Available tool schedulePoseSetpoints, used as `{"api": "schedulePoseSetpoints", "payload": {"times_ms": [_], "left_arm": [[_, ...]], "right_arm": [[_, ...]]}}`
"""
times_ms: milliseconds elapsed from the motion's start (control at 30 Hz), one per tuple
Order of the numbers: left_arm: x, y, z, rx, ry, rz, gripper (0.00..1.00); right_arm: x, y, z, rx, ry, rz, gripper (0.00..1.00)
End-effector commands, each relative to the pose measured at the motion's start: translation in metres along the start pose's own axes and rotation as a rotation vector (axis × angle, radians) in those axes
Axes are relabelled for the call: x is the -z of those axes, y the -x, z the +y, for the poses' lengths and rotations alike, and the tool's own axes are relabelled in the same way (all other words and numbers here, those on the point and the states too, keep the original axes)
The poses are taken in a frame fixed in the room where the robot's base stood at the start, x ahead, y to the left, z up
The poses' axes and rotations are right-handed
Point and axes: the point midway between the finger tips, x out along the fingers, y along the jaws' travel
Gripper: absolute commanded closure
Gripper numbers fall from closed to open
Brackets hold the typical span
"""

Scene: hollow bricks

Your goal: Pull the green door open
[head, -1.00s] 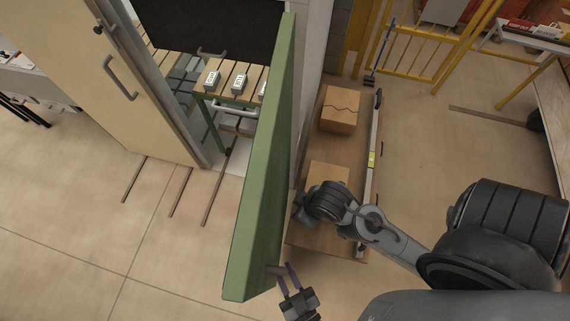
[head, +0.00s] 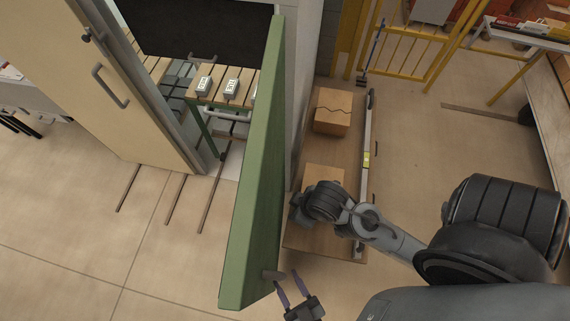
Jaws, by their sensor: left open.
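The green door (head: 253,190) stands wide open, seen nearly edge-on, running from the top middle down to the lower middle. My left gripper (head: 287,278) is just right of this handle, at the bottom of the view. Its two purple-grey fingers are apart with nothing visible between them. The left fingertip looks close to the handle; I cannot tell whether it touches. My right gripper cannot be made out.
A beige door (head: 135,85) with a bar handle stands at the left. Behind the green door's opening is a slatted bench (head: 213,96) with grey bricks. Cardboard boxes (head: 332,111) lie on a flat cart to the right. Yellow railings stand behind. Floor at the lower left is clear.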

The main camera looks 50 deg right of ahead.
Motion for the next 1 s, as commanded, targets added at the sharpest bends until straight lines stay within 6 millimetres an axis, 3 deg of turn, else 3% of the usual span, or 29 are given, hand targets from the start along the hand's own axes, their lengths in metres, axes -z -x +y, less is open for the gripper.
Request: {"api": "schedulePoseSetpoints", "payload": {"times_ms": [200, 500, 1000], "left_arm": [[-0.003, 0.04, 0.001, -0.003, 0.001, -0.003, 0.54], [-0.001, 0.076, 0.001, -0.002, 0.002, -0.001, 0.54], [0.0, 0.083, 0.001, -0.002, 0.002, 0.001, 0.54]], "right_arm": [[-0.004, -0.012, -0.001, 0.002, -0.002, 0.0, 0.58], [-0.006, -0.019, -0.003, 0.007, -0.008, 0.0, 0.58], [-0.006, -0.02, -0.003, 0.007, -0.009, 0.0, 0.58]]}}
